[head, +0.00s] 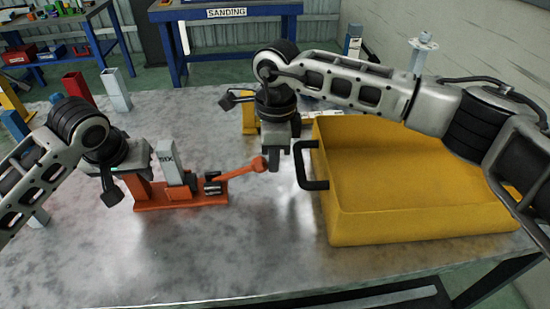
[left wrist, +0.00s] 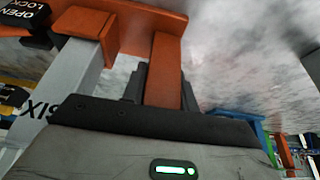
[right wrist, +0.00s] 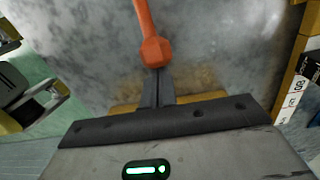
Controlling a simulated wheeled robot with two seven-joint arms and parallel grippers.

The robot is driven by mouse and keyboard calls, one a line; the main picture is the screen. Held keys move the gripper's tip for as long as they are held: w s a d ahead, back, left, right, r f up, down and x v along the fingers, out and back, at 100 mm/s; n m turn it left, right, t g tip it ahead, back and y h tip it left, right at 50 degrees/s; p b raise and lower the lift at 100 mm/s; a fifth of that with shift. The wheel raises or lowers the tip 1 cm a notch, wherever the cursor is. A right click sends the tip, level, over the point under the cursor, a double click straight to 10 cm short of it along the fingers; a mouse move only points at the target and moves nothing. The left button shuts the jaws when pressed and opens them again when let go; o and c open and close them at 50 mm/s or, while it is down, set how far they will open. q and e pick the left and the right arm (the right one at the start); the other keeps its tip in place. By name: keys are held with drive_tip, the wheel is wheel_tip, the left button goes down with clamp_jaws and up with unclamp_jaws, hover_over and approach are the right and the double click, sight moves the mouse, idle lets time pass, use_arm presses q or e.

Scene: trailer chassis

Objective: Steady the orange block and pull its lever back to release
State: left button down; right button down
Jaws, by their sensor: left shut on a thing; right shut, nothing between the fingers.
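The orange block (head: 178,198) sits on the metal table, with an upright orange post at its left end and a grey tube (head: 168,160) marked SIX standing in it. Its lever (head: 240,169) reaches out to the right, ending in an orange knob (head: 260,164). My left gripper (head: 136,185) is shut on the orange post (left wrist: 165,72). My right gripper (head: 274,163) is shut and empty, its fingertips right beside the knob, on its right side in the head view. In the right wrist view the knob (right wrist: 155,51) is just past the fingertips; contact cannot be told.
A yellow tray (head: 400,225) with a black handle (head: 303,166) stands close to the right of my right gripper. Grey, red and blue tubes (head: 78,87) stand at the back left. The table front is clear.

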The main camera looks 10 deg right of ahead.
sight(238, 172)
drive_tip(key=shift+a+r, duration=0.25)
drive_tip(key=shift+r, duration=0.15)
drive_tip(key=shift+a+r, duration=0.5)
drive_tip(key=shift+r, duration=0.3)
drive_tip(key=a+r, duration=0.1)
drive_tip(key=a, duration=0.1)
drive_tip(key=a+r, duration=0.3)
drive_tip(key=a, duration=0.1)
drive_tip(key=shift+s+r, duration=0.1)
drive_tip(key=shift+r, duration=0.25)
drive_tip(key=shift+d, duration=0.1)
drive_tip(key=shift+r, duration=0.15)
drive_tip(key=shift+r, duration=0.7)
drive_tip(key=a+r, duration=0.5)
drive_tip(key=a, duration=0.3)
drive_tip(key=shift+w+a+r, duration=0.15)
drive_tip(key=shift+w+r, duration=0.05)
